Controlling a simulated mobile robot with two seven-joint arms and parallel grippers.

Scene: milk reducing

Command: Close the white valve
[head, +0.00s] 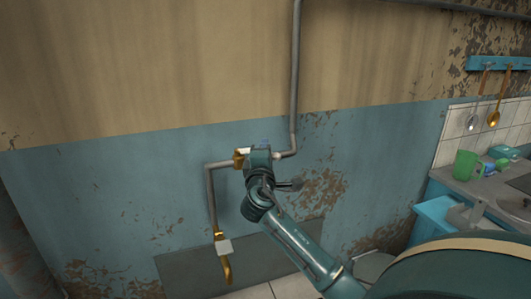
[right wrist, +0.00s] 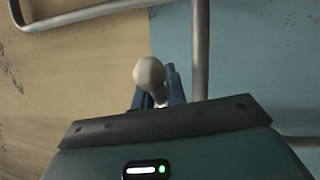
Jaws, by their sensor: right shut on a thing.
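The white valve handle (right wrist: 149,75) shows in the right wrist view as a rounded pale knob between the two blue fingers of my right gripper (right wrist: 157,84). In the head view, my right gripper (head: 261,148) is at the grey wall pipe and shut on the valve. A small white part of the valve (head: 243,151) and a brass fitting (head: 239,160) show just left of the gripper. The gripper hides most of the valve body. My left gripper is not in view.
The pipe (head: 295,75) runs down the wall, bends left and drops to a lower brass outlet (head: 227,270) with a pale block (head: 224,247). At right, a counter holds a green mug (head: 466,163), and utensils hang from a blue rack (head: 495,63). The wall left of the pipe is clear.

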